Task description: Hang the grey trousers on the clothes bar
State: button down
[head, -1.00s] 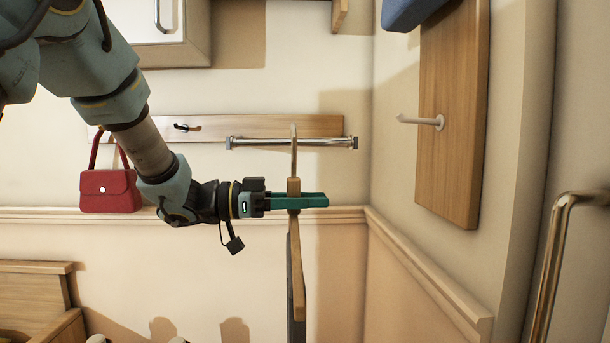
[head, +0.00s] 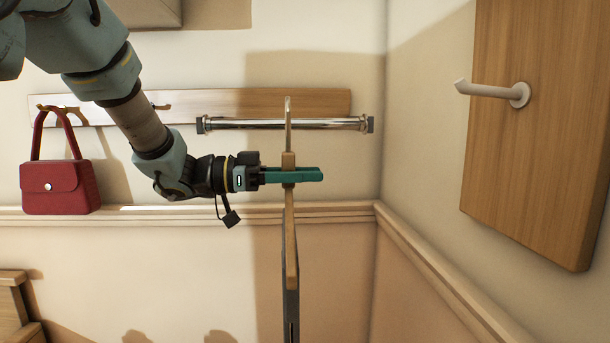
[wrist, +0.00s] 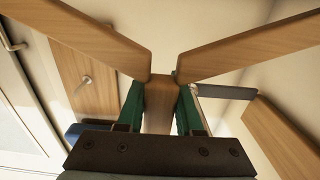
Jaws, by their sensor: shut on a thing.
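My gripper (head: 318,175) is shut on the neck of a wooden hanger (head: 291,235), seen edge-on in the head view. In the wrist view, the green fingers (wrist: 160,108) clamp the hanger's middle block, and its two wooden arms (wrist: 85,38) spread to either side. The grey trousers (head: 291,312) show as a thin strip at the bottom of the head view; most of them is out of frame. The hanger's hook (head: 287,112) points up and crosses in front of the chrome clothes bar (head: 240,124) in the picture. I cannot tell whether hook and bar touch.
A wooden panel (head: 535,150) with a pale peg (head: 490,90) is on the right wall. A wall corner lies just right of the bar.

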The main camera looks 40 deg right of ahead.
jog(key=w+d+f, duration=0.2)
jog(key=w+d, duration=0.2)
jog(key=w, duration=0.2)
jog(key=shift+d, duration=0.4)
dwell(0.4)
jog(key=shift+c, duration=2.4)
grip_release()
jog(key=shift+f, duration=0.1)
